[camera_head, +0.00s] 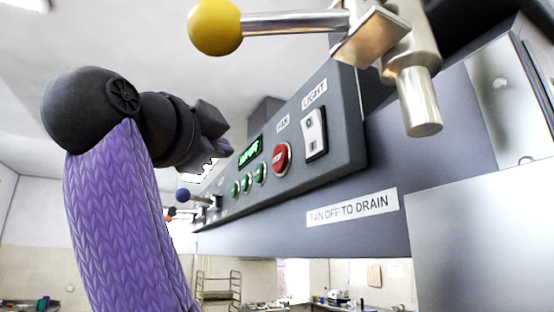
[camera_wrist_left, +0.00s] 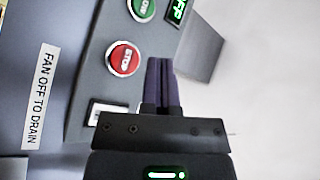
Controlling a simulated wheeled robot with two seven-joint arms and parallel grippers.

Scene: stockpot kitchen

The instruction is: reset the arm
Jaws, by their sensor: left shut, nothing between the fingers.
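My left arm, in a purple knitted sleeve, comes up from the lower left in the head view. In the left wrist view the gripper's dark purple fingers (camera_wrist_left: 162,80) are together and empty. They show in front of the panel's edge, next to the red STOP button (camera_wrist_left: 122,58). Whether they touch the panel cannot be told. My right gripper is not in view.
The panel carries a red STOP button (camera_head: 281,157), green buttons (camera_head: 247,183), a lit green display (camera_head: 250,150) and a white light switch (camera_head: 315,133). A yellow-knobbed lever (camera_head: 215,26) on a metal valve juts across the top. Left of my arm is open room.

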